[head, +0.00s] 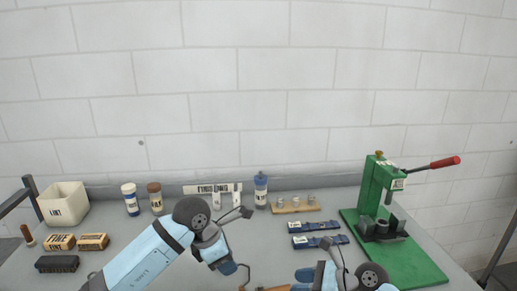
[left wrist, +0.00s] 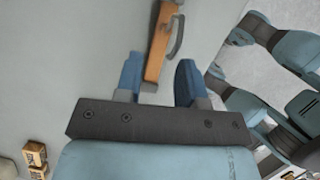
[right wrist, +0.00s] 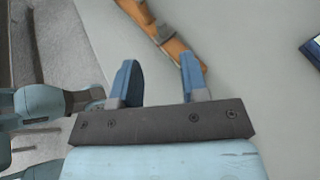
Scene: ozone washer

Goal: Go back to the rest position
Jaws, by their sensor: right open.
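My left gripper (head: 230,266) hangs low over the front of the table in the head view. In the left wrist view its blue fingers (left wrist: 160,76) stand apart, with a wooden piece with a dark handle (left wrist: 160,45) seen in the gap. The fingers do not appear closed on it. My right gripper (head: 304,273) is at the bottom edge of the head view. In the right wrist view its fingers (right wrist: 157,75) are apart and empty, and a wooden piece (right wrist: 168,38) lies beyond them on the table.
A green press (head: 370,205) with a red handle stands at the right on a green base. Blue boxes (head: 320,241) and a wooden holder (head: 296,204) lie mid-table. A white bin (head: 63,203), bottles (head: 131,199), small boxes (head: 93,241) and a dark brush (head: 57,264) are at the left.

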